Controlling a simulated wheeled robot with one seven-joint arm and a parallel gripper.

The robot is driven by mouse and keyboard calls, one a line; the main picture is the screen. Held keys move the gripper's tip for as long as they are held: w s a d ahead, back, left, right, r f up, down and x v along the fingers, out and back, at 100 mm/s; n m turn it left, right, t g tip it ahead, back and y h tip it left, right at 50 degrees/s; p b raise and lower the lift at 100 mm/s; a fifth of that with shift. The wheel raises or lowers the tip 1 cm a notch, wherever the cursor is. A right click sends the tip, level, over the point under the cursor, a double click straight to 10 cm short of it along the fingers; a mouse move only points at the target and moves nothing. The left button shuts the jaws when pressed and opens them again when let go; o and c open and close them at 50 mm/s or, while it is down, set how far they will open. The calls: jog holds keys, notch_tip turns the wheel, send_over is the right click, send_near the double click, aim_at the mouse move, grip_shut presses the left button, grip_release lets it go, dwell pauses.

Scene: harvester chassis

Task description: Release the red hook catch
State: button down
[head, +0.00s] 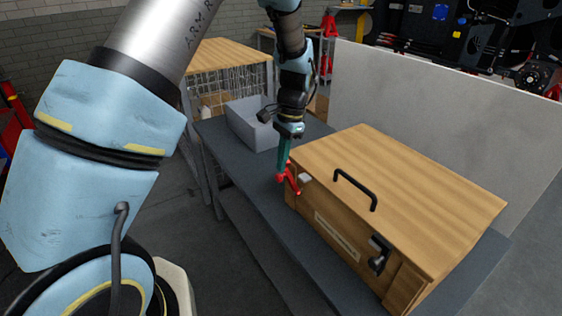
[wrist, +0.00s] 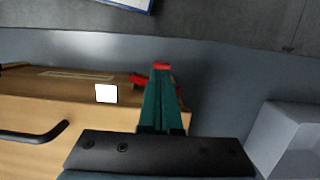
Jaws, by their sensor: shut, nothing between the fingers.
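The red hook catch (head: 293,184) is on the front of a wooden box, near its left end. It hangs down at a slant below a small white block (head: 305,178). In the wrist view the catch (wrist: 138,80) is partly hidden behind my fingers. My gripper (head: 281,172) has teal fingers with red tips, pointing down and shut with nothing between them. The tips are right beside the catch; I cannot tell whether they touch it. In the wrist view my gripper (wrist: 161,68) lies over the box's corner, and the white block (wrist: 106,94) shows left of it.
The wooden box (head: 420,185) stands on a grey bench (head: 240,180). It has a black handle (head: 355,190) on its lid and a black latch (head: 379,254) at its front right. A grey open bin (head: 250,125) stands behind my gripper. A pale panel (head: 440,105) stands behind the box.

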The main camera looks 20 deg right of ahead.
jog(key=w+b+v, duration=0.2)
jog(key=v, duration=1)
jog(key=w+a+n+h, duration=0.15)
jog(key=a+n, duration=0.55)
jog(key=a, duration=1.1)
jog(key=s+a+f+n+t, duration=0.2)
jog(key=s+a+n, duration=0.5)
jog(key=a, duration=0.8)
jog(key=shift+s+f+n+h, duration=0.3)
jog(key=shift+s+h, duration=0.15)
jog(key=shift+s, duration=0.65)
